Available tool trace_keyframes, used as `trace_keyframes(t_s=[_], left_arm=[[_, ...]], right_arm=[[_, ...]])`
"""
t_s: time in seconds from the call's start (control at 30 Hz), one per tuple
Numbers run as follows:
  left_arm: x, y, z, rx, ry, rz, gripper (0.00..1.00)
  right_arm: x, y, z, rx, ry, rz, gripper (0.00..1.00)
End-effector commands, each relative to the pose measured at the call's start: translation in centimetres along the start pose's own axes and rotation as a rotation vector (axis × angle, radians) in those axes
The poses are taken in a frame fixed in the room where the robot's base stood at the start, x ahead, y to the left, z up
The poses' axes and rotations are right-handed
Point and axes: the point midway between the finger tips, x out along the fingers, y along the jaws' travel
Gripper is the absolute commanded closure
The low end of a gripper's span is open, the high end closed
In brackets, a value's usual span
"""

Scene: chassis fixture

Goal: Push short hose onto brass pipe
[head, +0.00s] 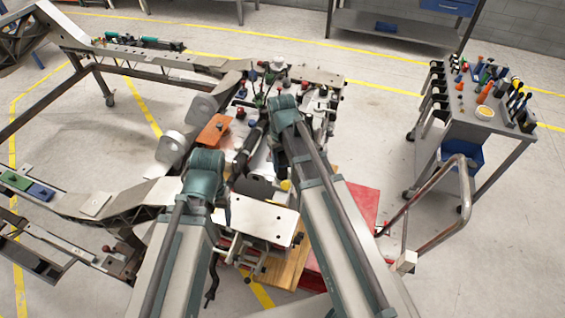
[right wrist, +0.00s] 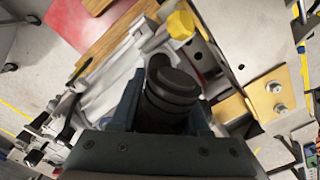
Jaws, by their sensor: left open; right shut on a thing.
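In the right wrist view, my right gripper (right wrist: 165,98) is shut on a short, ribbed black hose (right wrist: 172,88), with a blue-grey finger on either side. The hose's round end faces away from the palm. In the head view, my right arm (head: 285,110) reaches over the crowded middle of the fixture; its fingertips are hard to make out. My left arm (head: 203,172) is lower and further left; its gripper is open, but its fingers are mostly hidden behind the arm. I cannot pick out the brass pipe for certain in either view.
A yellow cap (right wrist: 181,25) and a gold-coloured bolted bracket (right wrist: 270,96) are close to the held hose. A pale plate (head: 265,220) and an orange plate (head: 213,130) lie near my arms. A tool cart (head: 470,125) stands at the right, with open floor around it.

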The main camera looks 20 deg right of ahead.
Motion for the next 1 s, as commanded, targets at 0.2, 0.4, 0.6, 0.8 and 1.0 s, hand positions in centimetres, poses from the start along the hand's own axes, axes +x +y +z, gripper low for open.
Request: trace_keyframes(t_s=[0.2, 0.4, 0.6, 0.8, 1.0], left_arm=[[0.5, 0.0, 0.0, 0.0, 0.0, 0.0, 0.32], [0.4, 0.0, 0.0, 0.0, 0.0, 0.0, 0.32], [0.6, 0.1, 0.0, 0.0, 0.0, 0.0, 0.32], [1.0, 0.1, -0.1, 0.0, 0.0, 0.0, 0.32], [1.4, 0.1, -0.1, 0.0, 0.0, 0.0, 0.32]], right_arm=[[0.5, 0.0, 0.0, 0.0, 0.0, 0.0, 1.0], [0.4, 0.0, 0.0, 0.0, 0.0, 0.0, 1.0], [0.6, 0.0, 0.0, 0.0, 0.0, 0.0, 1.0], [1.0, 0.0, 0.0, 0.0, 0.0, 0.0, 1.0], [1.4, 0.0, 0.0, 0.0, 0.0, 0.0, 1.0]])
